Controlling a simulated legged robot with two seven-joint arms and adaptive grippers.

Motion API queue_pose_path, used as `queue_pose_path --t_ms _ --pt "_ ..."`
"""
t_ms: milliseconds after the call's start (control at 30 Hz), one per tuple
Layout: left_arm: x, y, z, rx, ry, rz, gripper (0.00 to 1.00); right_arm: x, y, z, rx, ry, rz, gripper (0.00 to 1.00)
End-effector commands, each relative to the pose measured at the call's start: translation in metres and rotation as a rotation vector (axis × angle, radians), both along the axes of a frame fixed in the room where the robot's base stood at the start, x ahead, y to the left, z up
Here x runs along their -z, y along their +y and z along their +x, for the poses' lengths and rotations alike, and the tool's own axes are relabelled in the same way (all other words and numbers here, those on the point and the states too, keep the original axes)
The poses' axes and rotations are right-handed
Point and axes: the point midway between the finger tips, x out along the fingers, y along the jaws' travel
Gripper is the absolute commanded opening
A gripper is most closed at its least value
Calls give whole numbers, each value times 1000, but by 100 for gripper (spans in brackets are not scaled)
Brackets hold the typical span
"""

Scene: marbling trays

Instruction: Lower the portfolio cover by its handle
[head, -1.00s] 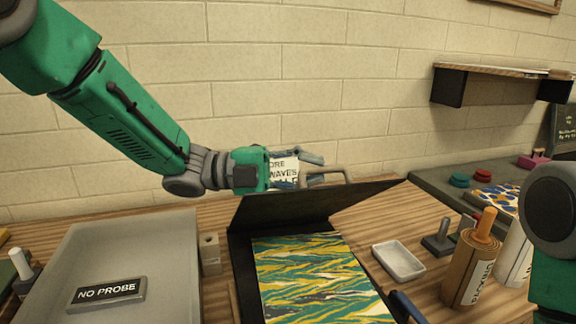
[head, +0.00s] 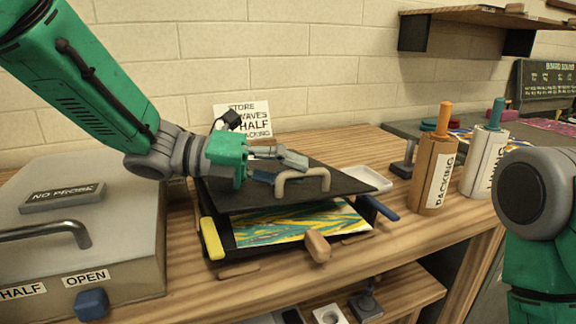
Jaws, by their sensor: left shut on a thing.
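The portfolio's dark cover (head: 345,182) is tilted low over its base (head: 226,240), with a gap open at the front. A yellow, green and white marbled sheet (head: 290,226) shows in that gap. The tan arched handle (head: 302,175) stands on the cover. My left gripper (head: 277,163) reaches over the cover from the left and is shut on the handle; the exact contact is partly hidden by the fingers. My right arm shows at the right edge, but its gripper is out of view.
A yellow clip (head: 211,238) and a wooden knob (head: 317,245) sit at the portfolio's front. A white dish (head: 372,178), PACKING roller (head: 434,170) and white roller (head: 485,160) stand right. A sign (head: 247,118) stands behind.

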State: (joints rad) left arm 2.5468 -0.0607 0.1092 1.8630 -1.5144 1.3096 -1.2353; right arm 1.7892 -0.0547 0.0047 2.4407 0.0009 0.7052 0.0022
Motion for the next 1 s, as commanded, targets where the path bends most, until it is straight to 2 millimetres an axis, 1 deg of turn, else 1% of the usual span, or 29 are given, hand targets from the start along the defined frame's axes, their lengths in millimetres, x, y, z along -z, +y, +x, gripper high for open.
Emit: queue_pose_path --t_ms 33,200,633,667,700,1000 --pt "7 -1 1 -8 -13 8 0 7 0 0 0 0 0 42" --pt "13 -4 -1 -9 -38 23 0 12 0 0 0 0 0 42" --pt "13 -6 -1 -7 -45 27 0 13 0 0 0 0 0 42" --pt "13 -6 -1 -7 -45 27 15 13 0 0 0 0 0 42" --pt "13 -6 -1 -7 -44 27 20 13 0 0 0 0 0 42" --pt "12 -2 -5 -4 -45 22 20 13 0 0 0 0 0 42"
